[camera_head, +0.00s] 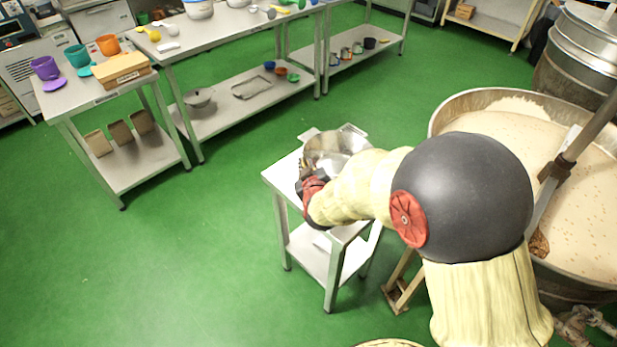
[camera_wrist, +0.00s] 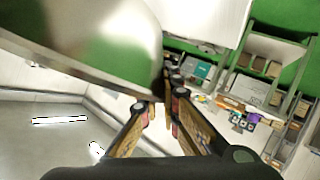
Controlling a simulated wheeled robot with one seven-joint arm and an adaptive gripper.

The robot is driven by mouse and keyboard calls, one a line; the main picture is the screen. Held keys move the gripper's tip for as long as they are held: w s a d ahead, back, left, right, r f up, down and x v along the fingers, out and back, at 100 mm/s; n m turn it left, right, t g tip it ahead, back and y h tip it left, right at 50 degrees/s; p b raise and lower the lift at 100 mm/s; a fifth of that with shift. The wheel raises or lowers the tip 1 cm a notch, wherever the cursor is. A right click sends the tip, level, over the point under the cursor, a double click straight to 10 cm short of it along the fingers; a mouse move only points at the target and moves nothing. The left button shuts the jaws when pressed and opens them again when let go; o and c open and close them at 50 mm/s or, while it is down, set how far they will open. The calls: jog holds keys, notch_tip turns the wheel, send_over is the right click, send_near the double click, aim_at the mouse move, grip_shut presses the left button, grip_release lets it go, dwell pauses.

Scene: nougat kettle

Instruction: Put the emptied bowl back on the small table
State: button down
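The shiny metal bowl (camera_head: 324,147) is over the top of the small table (camera_head: 283,172) in the head view, next to my gripper (camera_head: 309,184). I cannot tell whether its base touches the tabletop. In the wrist view the bowl (camera_wrist: 95,40) fills the upper left, and its rim runs in between the fingertips of my gripper (camera_wrist: 162,103). The fingers are close together and look shut on the rim. My arm and wrist hide part of the bowl and the right side of the tabletop.
A large kettle (camera_head: 475,104) of pale mass stands at the right, near the small table. Steel tables with cups (camera_head: 76,56) and utensils stand at the upper left. A lower shelf (camera_head: 318,252) is under the small table. The green floor is clear at the left.

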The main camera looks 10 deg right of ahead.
jog(key=shift+w+d+f+b, duration=0.1)
jog(key=shift+w+f+b, duration=0.5)
jog(key=shift+f, duration=0.65)
jog(key=shift+w+d+f+b, duration=0.1)
jog(key=shift+w+f+b, duration=0.5)
jog(key=shift+f, duration=0.6)
jog(key=shift+w+d+f+b, duration=0.1)
jog(key=shift+w+f+b, duration=0.45)
jog(key=shift+f, duration=0.7)
jog(key=shift+f, duration=0.2)
jog(key=c, duration=2)
grip_release()
jog(key=shift+c, duration=0.2)
jog(key=shift+r, duration=0.1)
